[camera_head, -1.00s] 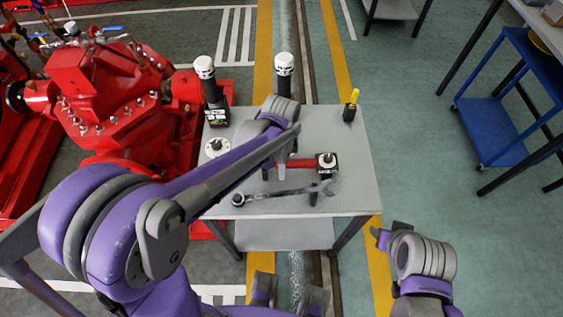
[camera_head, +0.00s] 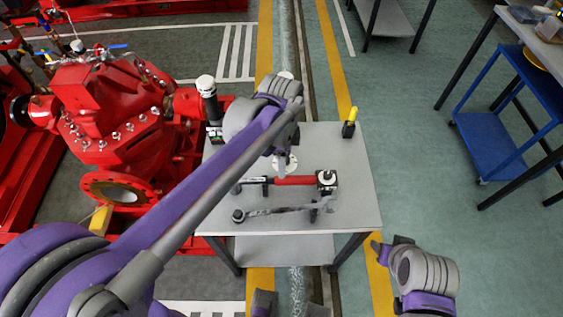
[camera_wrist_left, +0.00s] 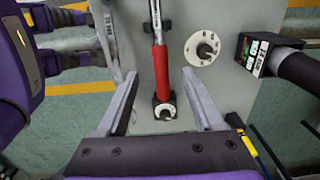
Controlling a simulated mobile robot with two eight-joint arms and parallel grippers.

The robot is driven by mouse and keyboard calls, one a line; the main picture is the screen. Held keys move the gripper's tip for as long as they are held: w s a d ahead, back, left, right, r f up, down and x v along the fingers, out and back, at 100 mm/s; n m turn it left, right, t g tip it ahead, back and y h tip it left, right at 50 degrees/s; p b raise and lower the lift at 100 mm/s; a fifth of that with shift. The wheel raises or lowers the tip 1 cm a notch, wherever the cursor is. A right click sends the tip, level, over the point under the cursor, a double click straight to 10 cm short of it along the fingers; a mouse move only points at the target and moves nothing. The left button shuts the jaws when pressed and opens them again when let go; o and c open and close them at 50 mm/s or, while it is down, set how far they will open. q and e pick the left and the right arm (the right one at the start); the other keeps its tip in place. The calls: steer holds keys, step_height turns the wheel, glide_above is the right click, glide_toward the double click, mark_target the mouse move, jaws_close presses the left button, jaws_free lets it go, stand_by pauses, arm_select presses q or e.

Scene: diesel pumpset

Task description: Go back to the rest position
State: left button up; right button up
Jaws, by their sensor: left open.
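My left gripper (camera_wrist_left: 160,75) is open and empty. In the left wrist view its two fingers are spread on either side of a red-handled tool, with no contact visible. In the head view my left arm comes in from the lower left, and its wrist covers part of the table's back left. The red-handled tool (camera_head: 293,181) lies on the grey table (camera_head: 350,200). My right arm's ribbed end (camera_head: 425,268) shows at the lower right, off the table; its jaws cannot be made out.
A grey bar-like tool (camera_head: 280,211) lies near the table's front. A white disc (camera_wrist_left: 202,48), a white-capped black tool (camera_head: 207,100) and a yellow-black item (camera_head: 350,122) are on the table. A red pump (camera_head: 110,110) stands left; a blue cart (camera_head: 500,110) stands right.

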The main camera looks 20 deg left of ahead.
stand_by(0.4)
arm_select(q)
steer(key=s+a+f+n+t+p, duration=0.1)
steer(key=s+a+n+t, duration=0.1)
steer(key=s+n, duration=0.5)
steer(key=s+a+n+t, duration=0.3)
steer(key=s+a+n, duration=0.1)
steer(key=s+n, duration=0.3)
steer(key=shift+a+f+n+p, duration=0.3)
steer(key=shift+f+n+p, duration=0.05)
steer(key=shift+n+p, duration=0.05)
